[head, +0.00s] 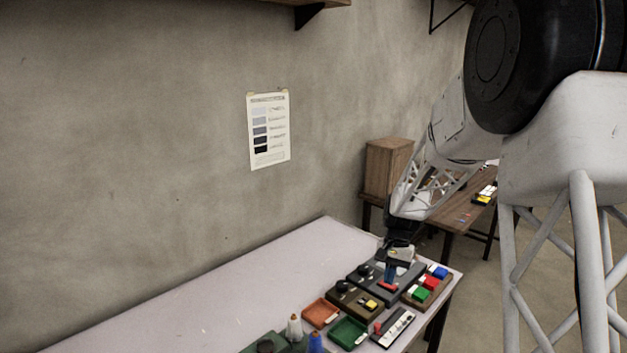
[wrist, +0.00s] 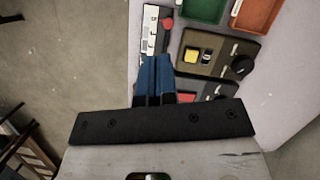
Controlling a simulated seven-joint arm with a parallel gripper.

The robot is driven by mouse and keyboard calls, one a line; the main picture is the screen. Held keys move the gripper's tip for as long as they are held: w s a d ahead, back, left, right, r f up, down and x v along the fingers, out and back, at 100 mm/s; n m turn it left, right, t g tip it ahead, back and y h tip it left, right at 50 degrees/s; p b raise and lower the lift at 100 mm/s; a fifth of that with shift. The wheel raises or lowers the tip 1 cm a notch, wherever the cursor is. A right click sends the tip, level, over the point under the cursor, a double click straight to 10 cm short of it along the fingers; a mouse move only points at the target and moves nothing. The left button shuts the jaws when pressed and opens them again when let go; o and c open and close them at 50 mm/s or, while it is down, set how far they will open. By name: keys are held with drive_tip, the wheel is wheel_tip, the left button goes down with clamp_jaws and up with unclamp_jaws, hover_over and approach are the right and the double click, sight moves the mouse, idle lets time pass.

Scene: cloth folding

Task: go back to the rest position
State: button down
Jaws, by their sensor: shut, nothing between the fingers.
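My gripper (head: 389,272) points down above the right part of the pale table (head: 230,290) in the head view. It is over a group of small boxes and panels. In the wrist view its two blue fingers (wrist: 155,62) lie side by side, shut and empty. Their tips appear over or near a white panel with a red knob (wrist: 167,23). I cannot tell whether they touch anything. No cloth shows in either view.
An olive box with a yellow button (head: 370,303), an orange tray (head: 320,313), a green tray (head: 347,334) and red, green and blue blocks (head: 430,282) crowd the table's right end. Its left part is clear. A wooden cabinet (head: 387,167) stands behind.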

drive_tip(key=s+a+r+n+t+h, duration=0.1)
drive_tip(key=s+r, duration=0.6)
drive_tip(key=s, duration=0.2)
drive_tip(key=s+a+r+n+t, duration=0.1)
drive_tip(key=s+r+t, duration=0.1)
drive_tip(key=s+r, duration=0.65)
drive_tip(key=s+a+n+t+h, duration=0.1)
drive_tip(key=s+n+t, duration=0.1)
drive_tip(key=s, duration=2)
drive_tip(key=shift+s+r+n+t, duration=0.2)
drive_tip(key=shift+n+t, duration=0.1)
drive_tip(key=shift+n, duration=0.2)
drive_tip(key=shift+a, duration=0.1)
idle(0.8)
